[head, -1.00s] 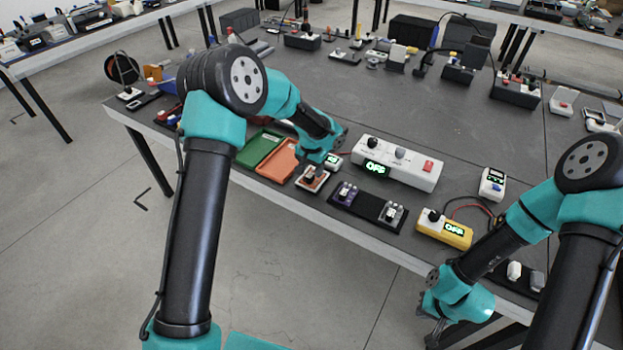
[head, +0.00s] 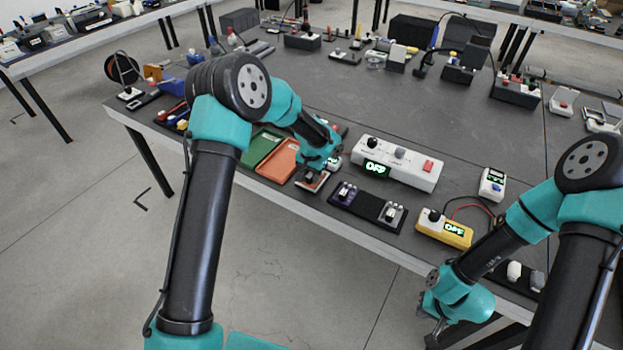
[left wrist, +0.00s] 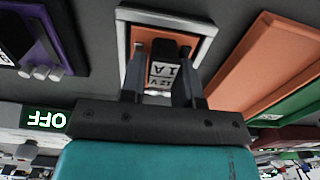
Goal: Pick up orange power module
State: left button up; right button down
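The orange power module (left wrist: 144,34) shows in the left wrist view as an orange plate with a dark block labelled "12V 1A", sitting in a light grey square frame. In the head view the module (head: 311,183) is at the near table edge, mostly hidden under my left gripper (head: 314,172). In the left wrist view my left gripper (left wrist: 163,62) has a finger on each side of the dark block. The fingers look apart, with a gap visible beside the block. My right gripper (head: 436,334) hangs low at the near side of the table; its fingers are too small to judge.
An orange tray (head: 277,163) and a green tray (head: 259,150) lie left of the module. A purple module (head: 346,192) and a grey module (head: 391,213) sit on a black strip to the right. A white box (head: 407,167) reading OFF stands behind; a yellow box (head: 444,229) is further right.

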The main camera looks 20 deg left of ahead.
pick_arm(q)
grip_shut()
jog(key=shift+r, duration=0.1)
jog(key=shift+r, duration=0.45)
notch_tip(320, 180, up, 3)
jog(key=shift+f, duration=0.1)
jog(key=s+d+r, duration=0.1)
jog(key=s+d, duration=0.3)
jog(key=s, duration=1.1)
jog(key=shift+s+d, duration=0.15)
jog(key=shift+s, duration=0.05)
